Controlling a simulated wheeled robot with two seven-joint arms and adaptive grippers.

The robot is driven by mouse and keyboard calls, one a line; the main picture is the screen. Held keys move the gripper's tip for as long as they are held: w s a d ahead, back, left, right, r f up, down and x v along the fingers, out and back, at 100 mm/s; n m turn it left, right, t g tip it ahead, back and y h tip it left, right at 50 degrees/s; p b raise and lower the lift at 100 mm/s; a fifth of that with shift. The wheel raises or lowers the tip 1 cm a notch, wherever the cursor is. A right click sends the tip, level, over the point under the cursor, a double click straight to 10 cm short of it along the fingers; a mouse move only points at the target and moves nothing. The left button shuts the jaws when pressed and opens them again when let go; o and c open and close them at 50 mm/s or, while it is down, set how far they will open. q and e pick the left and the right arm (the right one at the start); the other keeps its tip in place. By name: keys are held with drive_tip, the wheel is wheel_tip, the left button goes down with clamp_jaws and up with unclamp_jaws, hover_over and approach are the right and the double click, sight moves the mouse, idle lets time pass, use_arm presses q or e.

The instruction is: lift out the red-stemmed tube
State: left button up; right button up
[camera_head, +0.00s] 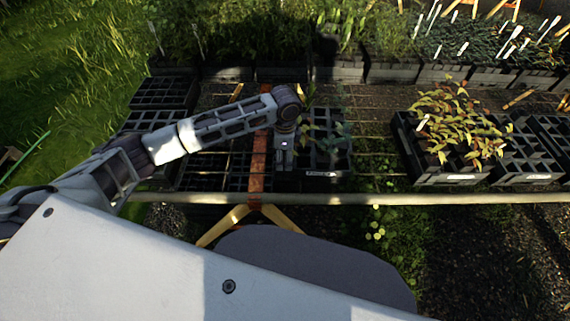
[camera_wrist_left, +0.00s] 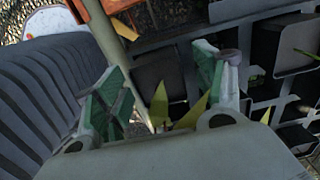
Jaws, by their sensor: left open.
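My left gripper (camera_head: 285,158) points down at the left edge of a black tube tray (camera_head: 320,174) holding a few bluish-green plants (camera_head: 330,138). In the left wrist view the gripper (camera_wrist_left: 163,88) has its two green-padded fingers spread apart. Yellow-green pointed leaves (camera_wrist_left: 187,112) show low between the fingers, with dark square tube cells around them. The fingers do not visibly clamp anything. I cannot make out a red stem, and the body of the plant is partly hidden by the gripper. My right gripper is not in view.
Empty black trays (camera_head: 165,92) stand to the left on the slatted bench. A rail (camera_head: 400,199) runs along its front. A tray of yellow-red leafy plants (camera_head: 455,125) stands at right. Potted plants with white labels (camera_head: 435,45) line the back. Bare slats lie between the trays.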

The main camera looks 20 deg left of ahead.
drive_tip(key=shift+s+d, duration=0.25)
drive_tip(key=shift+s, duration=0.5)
use_arm(q)
drive_tip(key=c, duration=1.4)
drive_tip(key=shift+c, duration=0.7)
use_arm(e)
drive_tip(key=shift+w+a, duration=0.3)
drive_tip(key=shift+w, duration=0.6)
